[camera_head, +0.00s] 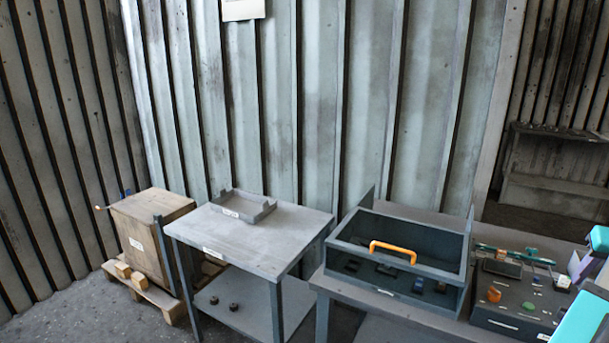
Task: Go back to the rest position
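Teal and pale parts that look like my own arm cut in at the right edge. My gripper cannot be made out, so its fingers and anything in them are hidden or out of frame. An open dark grey housing (457,304) stands on the workbench, with an orange handle (393,251) across its top opening. Several small dark parts lie inside it. A dark panel (512,311) with small coloured parts, an orange knob (493,294) among them, is right of the housing, close to my arm.
A grey table (265,245) with a shallow tray (237,209) on top stands left of the workbench. Two small dark pieces lie on its lower shelf. A wooden crate (140,240) sits on a pallet at far left. A corrugated wall (310,100) closes the back.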

